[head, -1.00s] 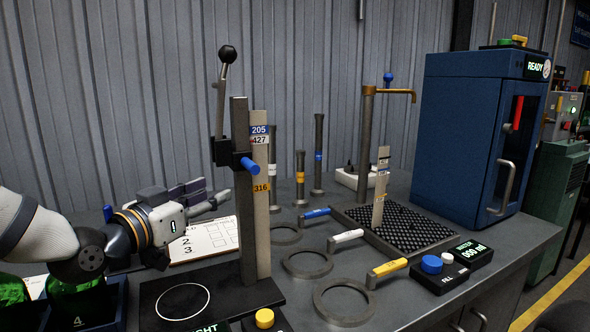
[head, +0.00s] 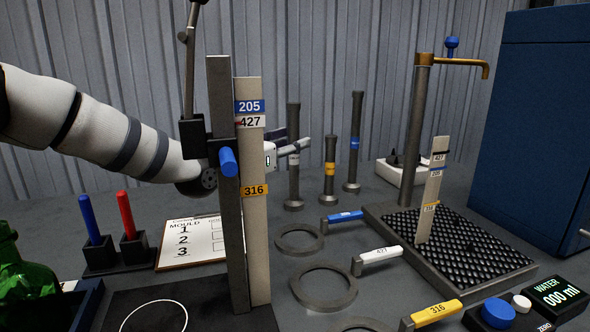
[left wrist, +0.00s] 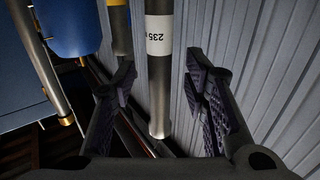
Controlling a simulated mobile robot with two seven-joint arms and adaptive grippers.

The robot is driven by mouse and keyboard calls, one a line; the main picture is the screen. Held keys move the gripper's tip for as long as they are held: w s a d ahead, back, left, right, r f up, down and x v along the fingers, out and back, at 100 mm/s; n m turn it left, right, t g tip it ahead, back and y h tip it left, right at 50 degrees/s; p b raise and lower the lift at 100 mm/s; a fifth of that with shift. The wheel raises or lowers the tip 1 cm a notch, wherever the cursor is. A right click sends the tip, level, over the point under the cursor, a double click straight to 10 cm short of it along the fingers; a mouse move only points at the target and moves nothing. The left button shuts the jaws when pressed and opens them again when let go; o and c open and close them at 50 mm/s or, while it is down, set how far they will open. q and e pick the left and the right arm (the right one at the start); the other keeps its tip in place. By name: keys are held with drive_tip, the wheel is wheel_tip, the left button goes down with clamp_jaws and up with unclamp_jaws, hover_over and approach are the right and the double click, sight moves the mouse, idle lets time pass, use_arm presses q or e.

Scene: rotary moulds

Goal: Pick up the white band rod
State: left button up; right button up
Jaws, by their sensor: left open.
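The white band rod (head: 293,165) stands upright at the back of the bench, a dark grey rod with a white label and a round foot. In the left wrist view the rod (left wrist: 159,85) appears between the finger pads, its white label reading 235. My left gripper (head: 294,146) is open at the rod, partly hidden behind the upright post and scale strip. The left wrist view shows its two fingers (left wrist: 160,82) apart, one on each side of the rod. My right gripper is not in view.
A yellow-banded rod (head: 330,169) and a blue-banded rod (head: 355,145) stand to the right. The tall lever post (head: 226,200) stands in front of the arm. Ring moulds, a black drain tray (head: 376,216) and a brass tap (head: 455,62) are nearby.

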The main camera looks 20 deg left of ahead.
use_arm(q)
drive_tip(key=shift+x, duration=0.95)
drive_tip(key=shift+f, duration=0.1)
clamp_jaws()
